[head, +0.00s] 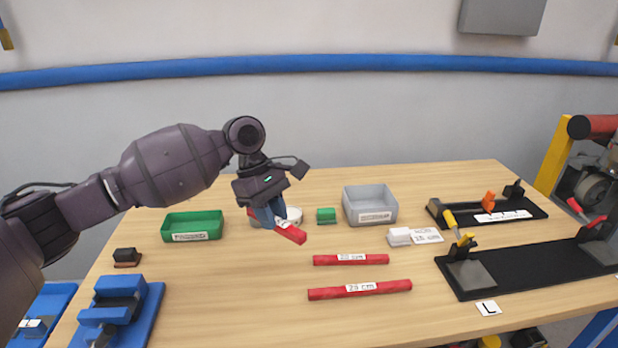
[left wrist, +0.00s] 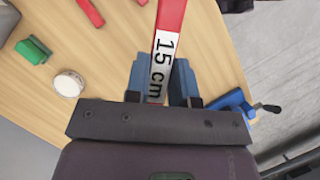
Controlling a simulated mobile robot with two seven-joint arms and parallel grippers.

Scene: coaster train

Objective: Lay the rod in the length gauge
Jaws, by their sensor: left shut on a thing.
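My left gripper (head: 267,214) is shut on a red rod (head: 290,233) and holds it above the table, tilted down to the right in the head view. In the left wrist view the rod (left wrist: 171,28) stands between the blue fingers, and its white label reads 15 cm. Two black fixtures lie at the right: a smaller one (head: 447,219) with an orange block and a white label strip, and a longer one (head: 535,277) with grey pads. I cannot tell for sure which is the length gauge. Both are well apart from the held rod. My right gripper is not in view.
Two more red rods, a shorter (head: 328,260) and a longer one (head: 330,293), lie on the table (head: 230,300). A green tray (head: 192,218), a grey bin (head: 371,198), a green block (head: 326,216) and a white block (head: 399,237) stand around. A blue fixture (head: 150,300) is at front left.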

